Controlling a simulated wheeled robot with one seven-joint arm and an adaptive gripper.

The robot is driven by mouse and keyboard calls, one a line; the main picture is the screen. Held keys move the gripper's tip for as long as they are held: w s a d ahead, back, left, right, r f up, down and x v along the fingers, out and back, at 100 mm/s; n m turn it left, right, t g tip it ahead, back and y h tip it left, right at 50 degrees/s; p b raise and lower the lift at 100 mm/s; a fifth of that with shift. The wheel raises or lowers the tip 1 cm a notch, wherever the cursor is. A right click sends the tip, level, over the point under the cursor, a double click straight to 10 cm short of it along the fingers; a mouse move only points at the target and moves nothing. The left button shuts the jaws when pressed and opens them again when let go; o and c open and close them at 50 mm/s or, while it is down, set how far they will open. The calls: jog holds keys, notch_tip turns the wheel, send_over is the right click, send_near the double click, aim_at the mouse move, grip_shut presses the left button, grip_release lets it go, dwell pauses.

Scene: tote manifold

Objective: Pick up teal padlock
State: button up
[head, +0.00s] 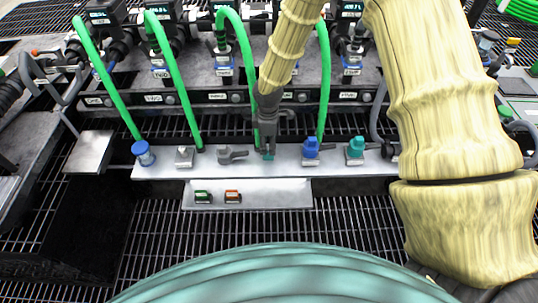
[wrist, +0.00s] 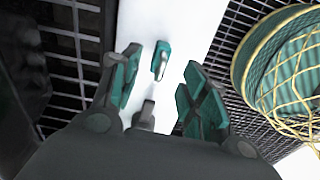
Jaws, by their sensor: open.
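The small teal padlock (wrist: 160,60) is on a pale plate in the wrist view. It shows ahead of and between my gripper's spread fingers, apart from both. My gripper (wrist: 162,72) is open, with teal pads on its inner faces, and holds nothing. In the head view my gripper (head: 268,152) points down at the pale strip, between a grey lever and a blue knob. A teal patch shows at its tips there; I cannot tell whether it is the padlock or the pads.
The pale strip (head: 165,168) also bears a grey lever (head: 232,155), blue knobs (head: 311,147) and a teal knob (head: 355,149). Green hoses (head: 178,75) rise close beside my gripper. A lower shelf (head: 265,198) holds a green padlock (head: 202,197) and an orange padlock (head: 232,197).

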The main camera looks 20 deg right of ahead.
aim_at(268, 152)
jog(key=shift+f+b, duration=0.35)
jog(key=shift+f, duration=2.05)
grip_shut()
